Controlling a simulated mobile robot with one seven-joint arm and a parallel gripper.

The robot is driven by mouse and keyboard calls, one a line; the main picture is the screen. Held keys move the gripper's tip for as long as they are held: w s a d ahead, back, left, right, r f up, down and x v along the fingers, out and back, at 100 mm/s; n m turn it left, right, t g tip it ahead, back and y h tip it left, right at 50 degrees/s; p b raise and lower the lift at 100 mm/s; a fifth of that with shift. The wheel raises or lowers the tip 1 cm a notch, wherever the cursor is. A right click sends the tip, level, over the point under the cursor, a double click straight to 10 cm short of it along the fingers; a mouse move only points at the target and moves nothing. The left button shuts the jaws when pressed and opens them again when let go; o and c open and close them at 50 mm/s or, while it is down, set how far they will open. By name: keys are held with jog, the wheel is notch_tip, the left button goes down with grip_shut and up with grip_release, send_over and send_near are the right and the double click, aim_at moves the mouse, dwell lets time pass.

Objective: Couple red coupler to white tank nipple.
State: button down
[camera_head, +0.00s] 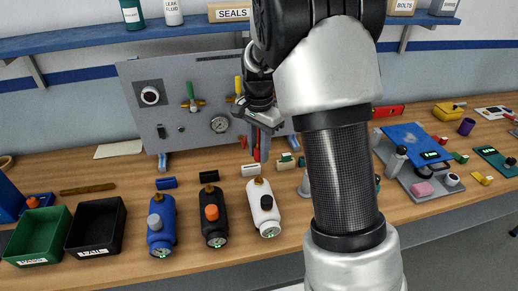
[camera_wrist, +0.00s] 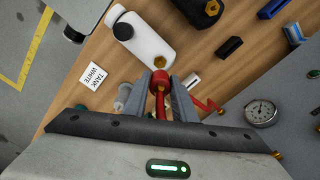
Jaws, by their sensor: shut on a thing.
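The white tank (camera_head: 263,210) lies on the wooden bench, its brass nipple (camera_head: 258,181) at the end towards the panel. In the wrist view the white tank (camera_wrist: 146,40) is just ahead of the fingertips, and part of its brass nipple (camera_wrist: 158,60) shows past the coupler. My gripper (camera_head: 257,148) is shut on the red coupler (camera_wrist: 160,79), which sits between the two grey fingers (camera_wrist: 160,92). In the head view the red coupler (camera_head: 257,155) is near the nipple, on the panel side. I cannot tell whether coupler and nipple touch.
A black tank (camera_head: 212,218) and a blue tank (camera_head: 161,224) lie to the left of the white one. A grey panel (camera_head: 150,122) with gauge and valves stands behind. Small blocks, including a white one (camera_head: 250,170), lie nearby. Bins (camera_head: 95,226) stand at left.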

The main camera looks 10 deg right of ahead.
jog(key=shift+f+b, duration=1.7)
jog(key=shift+f, duration=1.15)
jog(key=shift+f+b, duration=0.75)
jog(key=shift+f, duration=0.7)
jog(key=c, duration=1.4)
grip_release()
notch_tip(320, 180, up, 16)
jog(key=r, duration=0.1)
send_over(259, 144)
jog(key=shift+w+f, duration=0.1)
jog(key=shift+f, duration=0.15)
jog(key=shift+r, duration=0.5)
